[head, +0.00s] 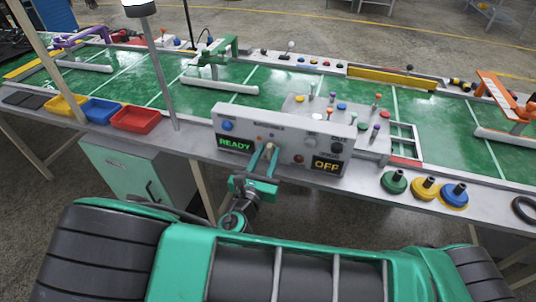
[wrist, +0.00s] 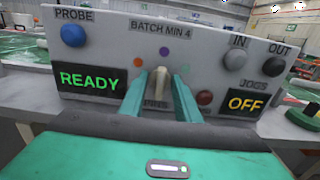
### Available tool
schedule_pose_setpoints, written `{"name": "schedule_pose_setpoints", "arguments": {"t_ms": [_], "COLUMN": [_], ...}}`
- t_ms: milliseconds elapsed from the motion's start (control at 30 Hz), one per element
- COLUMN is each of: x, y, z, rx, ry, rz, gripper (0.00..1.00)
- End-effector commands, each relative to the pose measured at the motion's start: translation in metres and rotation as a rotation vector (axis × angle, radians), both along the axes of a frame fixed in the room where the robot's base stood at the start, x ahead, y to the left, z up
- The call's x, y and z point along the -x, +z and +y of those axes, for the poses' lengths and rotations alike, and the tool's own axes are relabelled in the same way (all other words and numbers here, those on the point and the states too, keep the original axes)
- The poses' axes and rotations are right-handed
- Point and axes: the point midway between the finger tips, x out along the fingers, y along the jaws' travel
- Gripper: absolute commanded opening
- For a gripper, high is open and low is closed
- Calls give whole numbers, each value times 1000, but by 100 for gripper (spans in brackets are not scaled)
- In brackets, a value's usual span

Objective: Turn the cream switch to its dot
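The cream switch (wrist: 158,84) is on the front of a grey control panel (wrist: 108,40), under the label "BATCH MIN 4". Its narrow top points up, close to upright. An orange dot (wrist: 137,64) lies up-left of it, a purple dot (wrist: 163,51) above it and a blue-green dot (wrist: 183,69) up-right. My gripper (wrist: 160,88) has one green finger on each side of the switch, with gaps showing between fingers and switch. The switch's lower part is partly hidden. In the head view my gripper (head: 264,158) is at the panel's front face.
The panel also has a blue PROBE button (wrist: 73,35), a green READY display (wrist: 89,79), an orange OFF display (wrist: 246,103), a grey IN button (wrist: 235,60) and a red button or lamp (wrist: 205,97) near my right finger. Coloured trays (head: 100,110) stand left on the bench.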

Motion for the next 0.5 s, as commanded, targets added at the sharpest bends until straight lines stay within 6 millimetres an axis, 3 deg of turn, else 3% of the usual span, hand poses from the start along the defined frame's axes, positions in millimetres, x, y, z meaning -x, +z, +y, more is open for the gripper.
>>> {"name": "schedule_pose_setpoints", "arguments": {"t_ms": [33,133,500], "x": [0,0,-1], "y": [0,0,0], "z": [0,0,-1], "rx": [0,0,-23], "ry": [0,-1,-1], "rz": [0,0,-8], "gripper": [25,1,0]}}
